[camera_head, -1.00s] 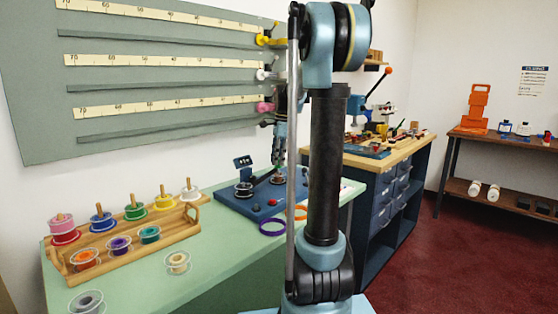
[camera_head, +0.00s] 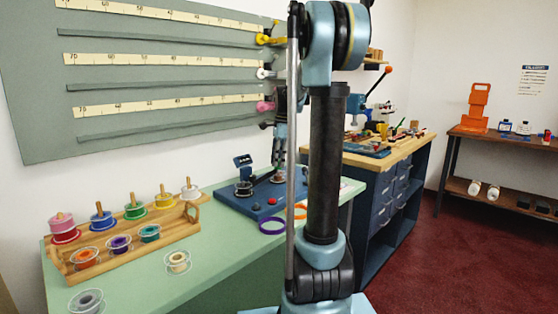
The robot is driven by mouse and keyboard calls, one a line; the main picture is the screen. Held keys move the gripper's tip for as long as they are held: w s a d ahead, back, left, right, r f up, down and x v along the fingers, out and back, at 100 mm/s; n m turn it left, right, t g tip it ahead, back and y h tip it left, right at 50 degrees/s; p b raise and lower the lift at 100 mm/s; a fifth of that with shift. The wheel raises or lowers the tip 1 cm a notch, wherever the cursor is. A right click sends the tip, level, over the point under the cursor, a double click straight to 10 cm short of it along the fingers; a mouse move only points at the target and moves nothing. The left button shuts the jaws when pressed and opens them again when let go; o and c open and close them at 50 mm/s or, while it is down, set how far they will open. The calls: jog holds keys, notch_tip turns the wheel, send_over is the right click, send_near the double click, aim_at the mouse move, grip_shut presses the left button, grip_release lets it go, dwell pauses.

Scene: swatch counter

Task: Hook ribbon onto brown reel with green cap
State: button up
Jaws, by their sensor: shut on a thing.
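My gripper (camera_head: 278,155) points down over the right part of a blue winding base (camera_head: 256,208) on the green counter; my own arm partly covers it. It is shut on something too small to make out. Two reels sit on the base: one at its left end (camera_head: 243,187) and one under my gripper (camera_head: 277,177). I cannot tell their brown or green parts apart at this size, nor which one is the brown reel with the green cap. No ribbon strand is clearly visible.
A wooden rack (camera_head: 199,207) with several coloured spools stands at the left. A cream spool (camera_head: 177,261) and a grey spool (camera_head: 87,301) lie loose on the counter (camera_head: 225,265). A purple ring (camera_head: 271,226) lies by the base's front edge. A ruled board (camera_head: 150,70) hangs behind.

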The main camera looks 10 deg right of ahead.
jog(key=shift+f, duration=0.75)
jog(key=o, duration=1)
jog(key=shift+r, duration=3.5)
jog(key=shift+s, duration=0.1)
